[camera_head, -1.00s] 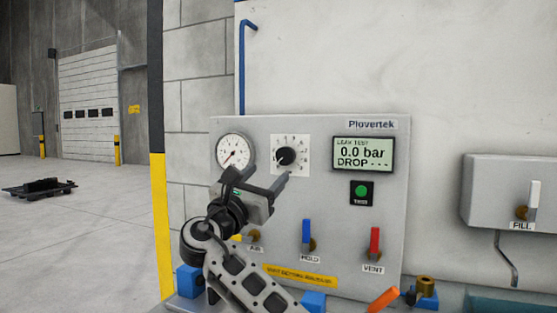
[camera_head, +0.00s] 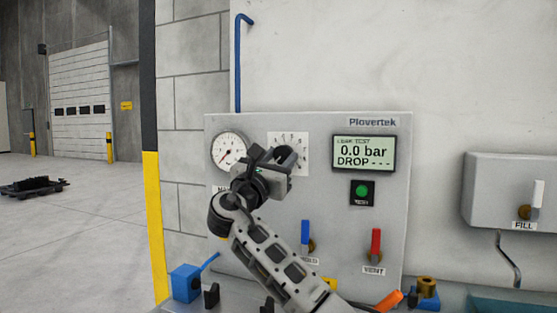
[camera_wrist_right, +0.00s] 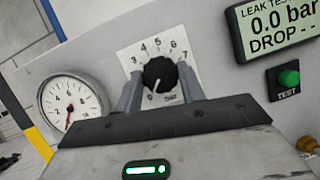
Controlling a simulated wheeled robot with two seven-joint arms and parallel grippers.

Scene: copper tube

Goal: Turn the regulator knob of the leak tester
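The leak tester (camera_head: 390,215) is a grey panel with a display reading 0.0 bar. Its black regulator knob (camera_wrist_right: 160,74) sits on a white numbered dial plate, with its pointer mark toward the low end near 0. My left gripper is not in view.
A round pressure gauge (camera_head: 229,150) is left of the dial. Below are a blue-handled valve (camera_head: 306,232) and a red-handled valve (camera_head: 376,242). A green test button (camera_head: 362,192) sits under the display (camera_head: 364,153). A grey FILL box (camera_head: 500,190) is at the right.

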